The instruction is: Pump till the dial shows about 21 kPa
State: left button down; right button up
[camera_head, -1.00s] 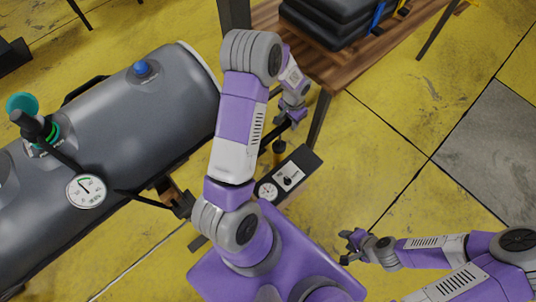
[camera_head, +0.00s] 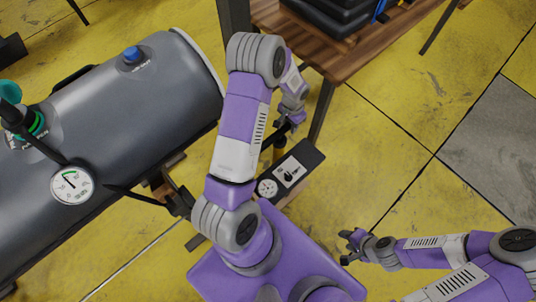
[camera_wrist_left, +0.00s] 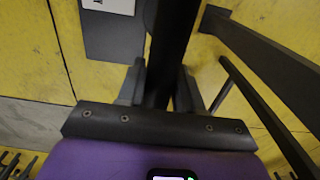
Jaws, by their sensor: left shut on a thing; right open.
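The grey inflatable boat tube (camera_head: 120,115) lies at the left in the head view. A round white dial (camera_head: 72,185) with a green band hangs beside it on a dark hose. Its numbers are too small to read surely. The pump stands right of the tube, its dark base plate (camera_head: 291,172) on the floor and its shaft partly hidden by my arm. My left gripper (camera_head: 291,117) is shut on the dark pump handle (camera_wrist_left: 172,45), which runs between the fingers in the wrist view. My right gripper (camera_head: 352,246) is open and empty above the floor.
A wooden table (camera_head: 335,60) with stacked black items (camera_head: 325,18) stands behind the pump. A blue valve cap (camera_head: 132,53) and a green-ringed valve (camera_head: 36,125) are on the tube. Floor at the right is clear.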

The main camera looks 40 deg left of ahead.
pick_arm(q)
notch_tip(320, 180, up, 23)
jog(key=p, duration=1.7)
jog(key=f+b, duration=0.6)
jog(key=f, duration=0.2)
jog(key=f+b, duration=0.6)
jog(key=f, duration=0.1)
jog(key=f+b, duration=0.6)
jog(key=f, duration=0.2)
jog(key=shift+s+f, duration=0.25)
jog(key=shift+f, duration=0.05)
jog(key=shift+w+r, duration=0.1)
jog(key=shift+r, duration=0.15)
jog(key=shift+r+p, duration=0.1)
jog(key=shift+p, duration=0.2)
jog(key=shift+w+r+p, duration=0.1)
jog(key=shift+r+p, duration=0.2)
jog(key=shift+r, duration=0.05)
notch_tip(320, 180, up, 22)
jog(key=p, duration=1.6)
jog(key=f+b, duration=1.7)
jog(key=f, duration=0.6)
jog(key=shift+s, duration=0.2)
jog(key=shift+w, duration=0.1)
